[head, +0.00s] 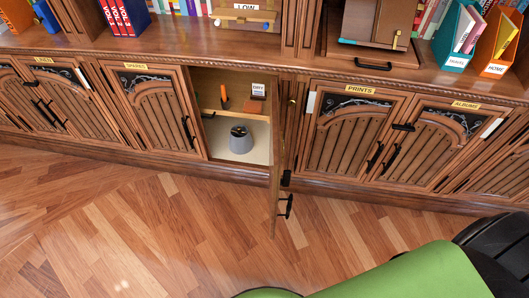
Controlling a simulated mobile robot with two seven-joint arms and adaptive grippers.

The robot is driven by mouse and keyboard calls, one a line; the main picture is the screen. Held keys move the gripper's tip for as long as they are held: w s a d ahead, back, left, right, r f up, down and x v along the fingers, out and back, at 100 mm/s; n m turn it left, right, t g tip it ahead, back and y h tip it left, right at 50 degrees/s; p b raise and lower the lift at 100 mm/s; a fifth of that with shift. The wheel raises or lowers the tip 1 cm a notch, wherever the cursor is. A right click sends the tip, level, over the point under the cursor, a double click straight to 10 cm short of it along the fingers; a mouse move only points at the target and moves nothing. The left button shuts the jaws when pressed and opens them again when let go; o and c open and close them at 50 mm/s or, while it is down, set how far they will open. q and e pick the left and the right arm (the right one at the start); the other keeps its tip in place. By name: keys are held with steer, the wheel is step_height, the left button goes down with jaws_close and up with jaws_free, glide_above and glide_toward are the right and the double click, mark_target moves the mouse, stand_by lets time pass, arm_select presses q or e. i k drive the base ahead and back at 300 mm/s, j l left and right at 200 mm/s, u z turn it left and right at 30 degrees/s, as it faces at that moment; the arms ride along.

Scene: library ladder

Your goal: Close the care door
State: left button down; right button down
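The care door (278,165) stands open in the head view, swung out from the cabinet and seen almost edge-on. It is hinged at the right side of the open compartment (250,153), next to the prints door. Its black handle (286,207) sticks out near the low front end of the door. Its label cannot be read from here. Neither of my grippers is in view.
Inside the compartment are a grey round pot (240,139), an orange-handled tool (224,97) and a small brown block. The spares door (150,105) at left and prints door (350,130) at right are shut. Bare wood floor (150,230) lies in front.

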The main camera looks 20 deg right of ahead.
mark_target(277, 147)
steer(key=i+l, duration=0.1)
steer(key=l, duration=0.3)
steer(key=i+l, duration=0.1)
steer(key=l, duration=0.35)
steer(key=i+l, duration=0.15)
steer(key=l, duration=0.25)
